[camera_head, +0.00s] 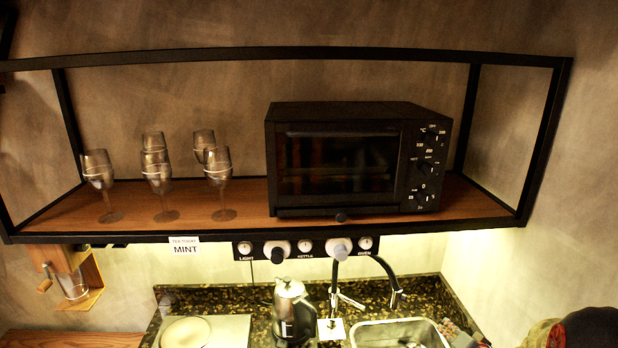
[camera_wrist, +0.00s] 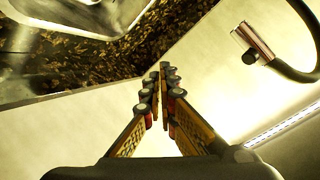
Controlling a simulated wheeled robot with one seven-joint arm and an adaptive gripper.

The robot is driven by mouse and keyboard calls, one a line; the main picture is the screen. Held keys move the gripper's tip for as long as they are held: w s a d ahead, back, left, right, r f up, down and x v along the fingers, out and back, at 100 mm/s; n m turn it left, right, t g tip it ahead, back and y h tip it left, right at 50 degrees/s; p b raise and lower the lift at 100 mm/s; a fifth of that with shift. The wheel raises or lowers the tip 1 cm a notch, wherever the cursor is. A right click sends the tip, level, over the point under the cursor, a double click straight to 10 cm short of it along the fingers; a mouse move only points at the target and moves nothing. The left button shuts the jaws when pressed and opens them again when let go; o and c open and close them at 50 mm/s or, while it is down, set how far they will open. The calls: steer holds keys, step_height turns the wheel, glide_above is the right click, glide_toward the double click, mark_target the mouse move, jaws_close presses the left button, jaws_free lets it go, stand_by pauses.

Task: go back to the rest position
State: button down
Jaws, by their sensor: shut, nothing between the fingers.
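My gripper (camera_wrist: 163,75) shows in the wrist view with its two fingers together and nothing between them. Its tips are in front of a pale wall, beside the edge of the dark speckled counter (camera_wrist: 130,50). A metal sink (camera_wrist: 40,85) is at the upper left of that view. The tap's metal end and black hose (camera_wrist: 300,72) are at the right, apart from the fingers.
A shelf (camera_head: 240,200) holds several glasses (camera_head: 156,172) and a black oven (camera_head: 345,160). Below it are a switch panel (camera_head: 305,247), a "MINT" card (camera_head: 185,247), a metal kettle (camera_head: 290,312), a plate (camera_head: 186,332), the black tap (camera_head: 396,298) and the sink (camera_head: 398,335).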

steer(key=s+d+f+g+h, duration=0.2)
steer(key=s+d+f+g, duration=0.2)
steer(key=s+f, duration=0.15)
steer(key=s+a+r+n+g+h+b, duration=0.1)
steer(key=s+g, duration=0.1)
steer(key=s, duration=0.3)
steer(key=s+a+r+n+g+b, duration=0.1)
steer(key=s+r+g, duration=0.1)
steer(key=s, duration=0.4)
steer(key=s+a+r+n+y+b, duration=0.1)
steer(key=s+a+r+n+b, duration=0.1)
steer(key=s+a, duration=0.4)
steer(key=s+a+r+n+y+b, duration=0.1)
steer(key=s+a+r+b, duration=0.3)
steer(key=a, duration=0.7)
steer(key=s+a+r+n+y+b, duration=0.1)
steer(key=s+a+r+n+b, duration=0.2)
steer(key=s+a+r, duration=0.4)
steer(key=shift+s+a+t, duration=0.4)
steer(key=shift+s+a, duration=0.15)
steer(key=shift+a, duration=0.7)
